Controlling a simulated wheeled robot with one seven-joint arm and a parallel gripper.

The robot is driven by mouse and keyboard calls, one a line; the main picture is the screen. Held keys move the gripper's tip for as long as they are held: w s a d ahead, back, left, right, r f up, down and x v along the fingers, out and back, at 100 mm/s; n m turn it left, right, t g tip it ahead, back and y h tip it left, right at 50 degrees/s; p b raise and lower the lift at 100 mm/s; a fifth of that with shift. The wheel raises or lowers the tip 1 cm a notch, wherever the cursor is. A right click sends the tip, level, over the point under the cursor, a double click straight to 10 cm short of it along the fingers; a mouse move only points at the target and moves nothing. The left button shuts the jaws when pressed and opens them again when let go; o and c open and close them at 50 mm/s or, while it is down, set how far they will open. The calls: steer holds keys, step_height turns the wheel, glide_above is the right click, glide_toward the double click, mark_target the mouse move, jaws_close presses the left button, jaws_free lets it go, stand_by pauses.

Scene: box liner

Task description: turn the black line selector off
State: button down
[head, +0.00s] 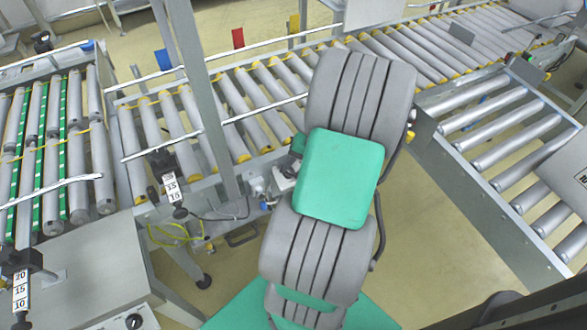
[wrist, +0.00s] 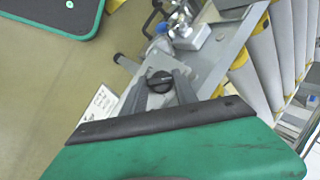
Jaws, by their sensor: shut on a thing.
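The black line selector (wrist: 159,82) is a round black knob on a grey metal plate in the wrist view. My gripper (wrist: 161,86) has one finger on each side of the knob and is shut on it. The knob's pointer setting is too small to read. In the head view my own arm hides both the gripper and this knob.
Roller conveyors (head: 265,95) run behind and beside my arm. Another black knob (head: 134,321) sits on a grey box at lower left. A grey post (head: 205,90) stands near my arm.

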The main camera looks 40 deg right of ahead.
steer(key=shift+r+p, duration=0.1)
steer(key=shift+p, duration=0.35)
steer(key=shift+s+m+t+p, duration=0.1)
steer(key=shift+m+t+p, duration=0.3)
steer(key=shift+m+p, duration=0.3)
steer(key=shift+s+m+t+y+p, duration=0.1)
steer(key=shift+m+t+y+p, duration=0.4)
steer(key=shift+m+p, duration=0.65)
steer(key=m+t+p, duration=0.1)
steer(key=m, duration=0.1)
steer(key=m+t+p, duration=0.1)
steer(key=m+p, duration=0.1)
steer(key=shift+s+f+t, duration=0.1)
steer(key=shift+f+t, duration=0.2)
steer(key=shift+m, duration=0.25)
steer(key=c, duration=1)
jaws_free()
steer(key=shift+o, duration=0.2)
steer(key=shift+d, duration=0.1)
